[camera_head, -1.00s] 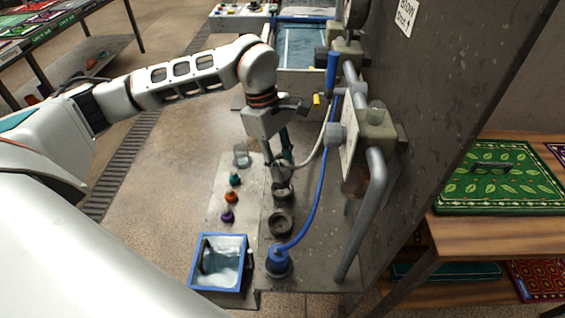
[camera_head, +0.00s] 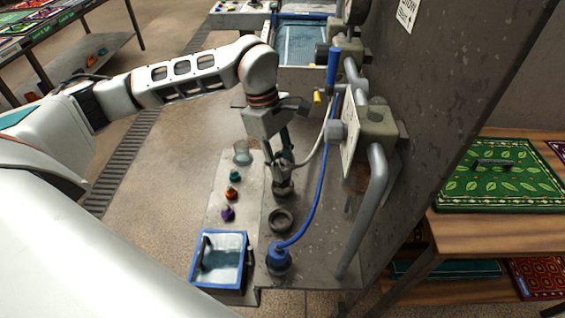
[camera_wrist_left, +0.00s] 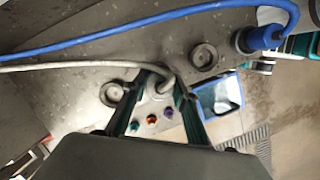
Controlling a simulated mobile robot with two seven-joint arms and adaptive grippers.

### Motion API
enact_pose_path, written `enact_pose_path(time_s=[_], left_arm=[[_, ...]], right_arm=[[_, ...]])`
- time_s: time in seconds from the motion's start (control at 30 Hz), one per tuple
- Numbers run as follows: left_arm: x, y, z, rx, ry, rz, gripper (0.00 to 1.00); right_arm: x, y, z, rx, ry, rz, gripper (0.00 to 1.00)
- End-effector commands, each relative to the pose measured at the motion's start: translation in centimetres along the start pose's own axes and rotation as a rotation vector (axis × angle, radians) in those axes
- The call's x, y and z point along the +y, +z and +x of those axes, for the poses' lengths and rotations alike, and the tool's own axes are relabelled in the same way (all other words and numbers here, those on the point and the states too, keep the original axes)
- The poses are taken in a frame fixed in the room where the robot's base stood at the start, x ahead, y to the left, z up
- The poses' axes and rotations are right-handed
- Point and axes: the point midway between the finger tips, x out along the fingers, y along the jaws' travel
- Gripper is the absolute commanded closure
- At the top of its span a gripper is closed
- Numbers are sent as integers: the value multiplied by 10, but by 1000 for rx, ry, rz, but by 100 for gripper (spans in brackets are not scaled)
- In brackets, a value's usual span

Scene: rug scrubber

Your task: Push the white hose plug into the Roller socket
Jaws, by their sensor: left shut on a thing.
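My left gripper (camera_head: 284,168) points down over the metal ledge and is shut on the white hose plug (camera_head: 283,187). In the left wrist view the plug (camera_wrist_left: 163,86) shows between the fingers (camera_wrist_left: 160,98), with the white hose (camera_wrist_left: 75,66) running left. In the head view the plug is at the round socket beyond the empty socket (camera_head: 280,220). I cannot tell whether it is inside or just above it. The wrist view shows one open socket (camera_wrist_left: 203,57) on the right and another (camera_wrist_left: 112,93) on the left. No Roller label is readable. My right gripper is not visible.
A blue plug (camera_head: 278,258) with a blue hose (camera_head: 319,195) stands at the near end. A blue-rimmed tray (camera_head: 194,270) and small coloured knobs (camera_head: 233,191) lie left. A grey wall with pipes (camera_head: 376,190) borders the right side.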

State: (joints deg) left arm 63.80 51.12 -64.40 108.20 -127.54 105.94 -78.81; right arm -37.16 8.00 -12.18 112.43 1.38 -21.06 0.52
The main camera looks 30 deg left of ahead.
Motion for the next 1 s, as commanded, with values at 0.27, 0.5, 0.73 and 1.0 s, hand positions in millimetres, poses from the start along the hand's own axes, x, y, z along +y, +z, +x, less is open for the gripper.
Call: enact_pose_path(time_s=[0.27,0.5,0.73,1.0], left_arm=[[0,0,0,0,1,0,98],[0,-2,5,0,0,0,98],[0,-3,11,0,0,0,98],[0,-5,18,0,0,0,98]], right_arm=[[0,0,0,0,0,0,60],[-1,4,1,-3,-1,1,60],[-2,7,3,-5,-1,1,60],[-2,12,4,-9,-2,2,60]])
